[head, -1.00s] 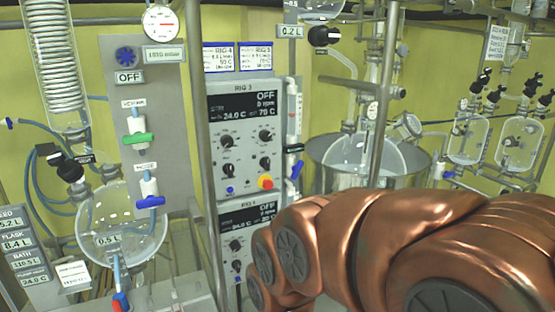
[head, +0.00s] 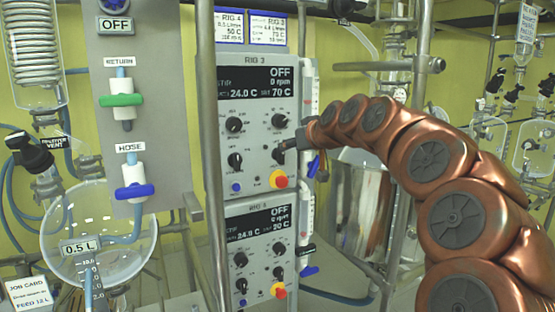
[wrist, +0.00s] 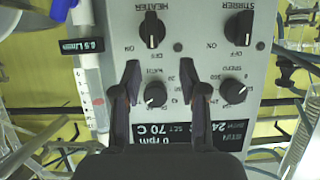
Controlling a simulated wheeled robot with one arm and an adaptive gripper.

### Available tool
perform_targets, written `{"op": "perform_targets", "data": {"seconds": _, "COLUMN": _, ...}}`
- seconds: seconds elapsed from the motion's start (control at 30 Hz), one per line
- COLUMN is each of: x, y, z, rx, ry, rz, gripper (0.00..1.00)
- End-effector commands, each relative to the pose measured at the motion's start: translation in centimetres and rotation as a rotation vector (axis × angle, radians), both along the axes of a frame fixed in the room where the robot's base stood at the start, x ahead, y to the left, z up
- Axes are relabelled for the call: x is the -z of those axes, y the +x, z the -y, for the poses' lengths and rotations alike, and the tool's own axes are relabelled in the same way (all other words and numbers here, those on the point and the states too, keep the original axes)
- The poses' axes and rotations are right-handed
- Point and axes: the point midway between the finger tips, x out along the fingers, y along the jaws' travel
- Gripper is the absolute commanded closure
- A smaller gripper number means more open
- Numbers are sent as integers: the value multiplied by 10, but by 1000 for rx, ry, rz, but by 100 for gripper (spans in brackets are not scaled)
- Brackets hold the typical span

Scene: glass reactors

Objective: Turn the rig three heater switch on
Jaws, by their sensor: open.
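The rig three panel (head: 258,95) is a grey box whose display reads OFF, 0 rpm, 24.0 C and 70 C. Its heater switch (wrist: 152,30) is a black knob, upside down in the wrist view; its white mark appears to point to OFF. In the head view the heater switch (head: 277,157) is at the panel's lower right, partly hidden by my gripper (head: 287,146). In the wrist view my gripper (wrist: 162,72) is open and empty, its fingertips short of the heater switch, with a smaller knob (wrist: 155,94) showing between the fingers.
The stirrer switch (wrist: 240,27) is beside the heater switch. A red and yellow button (head: 278,179) sits just below it. A second panel (head: 259,216) hangs underneath. A metal post (head: 208,130) stands left, and a blue-handled valve (head: 312,166) is close right.

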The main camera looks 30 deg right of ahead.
Motion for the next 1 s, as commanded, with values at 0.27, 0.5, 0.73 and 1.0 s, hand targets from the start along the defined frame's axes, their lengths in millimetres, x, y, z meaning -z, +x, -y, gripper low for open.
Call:
{"op": "perform_targets", "data": {"seconds": 0.27, "x": 2, "y": 10, "z": 12, "rx": 15, "ry": -3, "rz": 13, "gripper": 57}}
{"op": "perform_targets", "data": {"seconds": 0.5, "x": 12, "y": 35, "z": 13, "rx": 14, "ry": -4, "rz": 14, "gripper": 57}}
{"op": "perform_targets", "data": {"seconds": 0.73, "x": 24, "y": 62, "z": 14, "rx": 13, "ry": -2, "rz": 12, "gripper": 57}}
{"op": "perform_targets", "data": {"seconds": 1.0, "x": 28, "y": 73, "z": 15, "rx": 13, "ry": -3, "rz": 15, "gripper": 57}}
